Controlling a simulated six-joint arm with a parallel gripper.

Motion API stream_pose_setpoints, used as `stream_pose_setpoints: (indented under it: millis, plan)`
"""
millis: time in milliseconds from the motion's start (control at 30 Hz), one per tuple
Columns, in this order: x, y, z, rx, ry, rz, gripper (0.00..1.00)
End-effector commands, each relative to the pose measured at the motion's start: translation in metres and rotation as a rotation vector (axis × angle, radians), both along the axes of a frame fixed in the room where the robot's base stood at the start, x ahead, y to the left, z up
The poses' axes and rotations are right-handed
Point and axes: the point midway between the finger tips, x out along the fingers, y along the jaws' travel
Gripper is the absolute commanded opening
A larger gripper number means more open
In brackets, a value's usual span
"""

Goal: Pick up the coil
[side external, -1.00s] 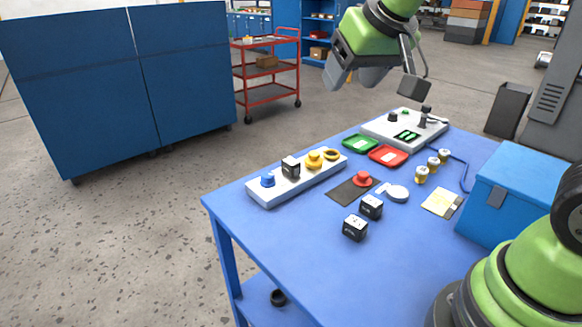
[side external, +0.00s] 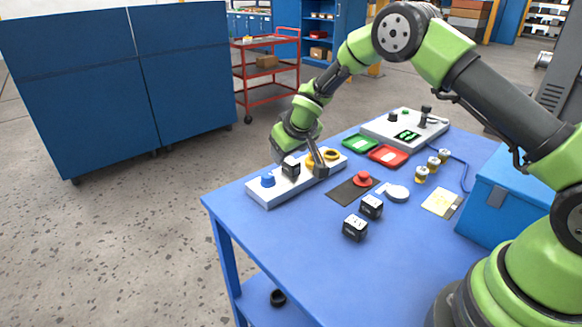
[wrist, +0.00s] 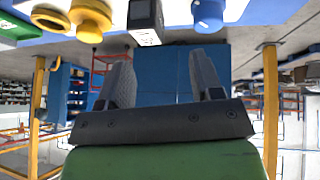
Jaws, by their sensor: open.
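A black coil (side external: 291,167) with a white label sits on the white rack (side external: 262,196), between a blue knob-like part (side external: 268,180) and yellow parts. Two similar black blocks, one (side external: 371,207) behind the other (side external: 355,228), stand on the blue table. My gripper (side external: 282,158) is low at the rack, close to the coil; its fingers are partly hidden in the side view. In the wrist view my gripper (wrist: 160,60) is open, with nothing between its fingers. The coil (wrist: 145,20) appears beyond the fingertips, roughly in line with the gap.
The blue part (wrist: 208,14) and a yellow part (wrist: 90,16) flank the coil closely. On the table (side external: 290,245) are a green tray (side external: 360,144), a red tray (side external: 389,155), a red button (side external: 362,179) and a blue box (side external: 500,205). The table's front is clear.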

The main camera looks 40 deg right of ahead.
Motion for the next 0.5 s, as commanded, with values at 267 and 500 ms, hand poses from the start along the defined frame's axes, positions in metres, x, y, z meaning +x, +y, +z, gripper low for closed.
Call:
stream_pose_setpoints:
  millis: [267, 500]
  plan:
    - [0.003, -0.012, -0.031, 0.0, 0.004, -0.003, 0.6]
    - [0.014, -0.016, -0.052, 0.002, 0.001, -0.003, 0.6]
